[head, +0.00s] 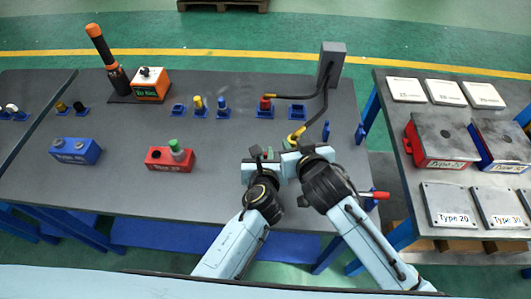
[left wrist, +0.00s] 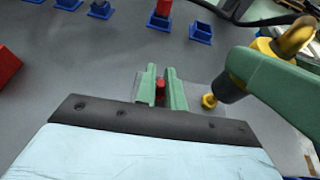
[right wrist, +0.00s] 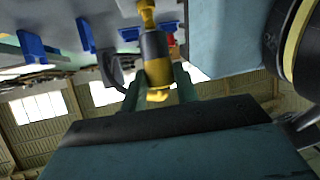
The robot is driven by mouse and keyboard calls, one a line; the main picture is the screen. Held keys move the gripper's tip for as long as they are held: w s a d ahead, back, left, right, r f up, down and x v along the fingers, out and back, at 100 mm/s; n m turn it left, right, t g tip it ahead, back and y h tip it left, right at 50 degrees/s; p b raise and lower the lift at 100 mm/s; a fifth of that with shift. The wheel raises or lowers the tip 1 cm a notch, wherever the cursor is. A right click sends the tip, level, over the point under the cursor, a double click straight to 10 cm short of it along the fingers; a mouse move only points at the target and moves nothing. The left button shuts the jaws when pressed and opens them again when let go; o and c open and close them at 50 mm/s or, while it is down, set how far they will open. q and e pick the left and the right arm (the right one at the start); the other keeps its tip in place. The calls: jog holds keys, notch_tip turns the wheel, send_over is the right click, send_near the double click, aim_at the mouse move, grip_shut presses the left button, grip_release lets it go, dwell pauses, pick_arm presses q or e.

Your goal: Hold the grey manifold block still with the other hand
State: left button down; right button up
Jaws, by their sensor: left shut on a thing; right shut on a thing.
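In the left wrist view a flat, slightly lighter grey patch, seemingly the grey manifold block (left wrist: 188,92), lies under my left gripper (left wrist: 160,72). Its green fingers are shut on a small red piece (left wrist: 160,90), and the patch extends past them to the right. My right gripper (right wrist: 160,88) is shut on a yellow hose connector (right wrist: 157,52) with a dark collar. The connector's yellow tip points down at the patch's right side; I cannot tell if it touches. In the head view both grippers meet near the table's front right, the left one (head: 262,157) hiding the block.
A black hose runs from the connector to a grey post (head: 333,62) at the back. Blue holders with coloured plugs (head: 265,105) stand in a row behind. A red box (head: 160,164) and a blue box (head: 75,151) stand left. A side table (head: 395,125) stands right.

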jog(key=shift+f, duration=0.5)
jog(key=shift+f, duration=0.15)
jog(key=shift+r, duration=0.5)
jog(key=shift+a+m+h, duration=0.2)
jog(key=shift+m+h, duration=0.6)
jog(key=shift+m+t+h, duration=0.3)
jog(key=shift+m+h, duration=0.4)
jog(key=shift+h, duration=0.1)
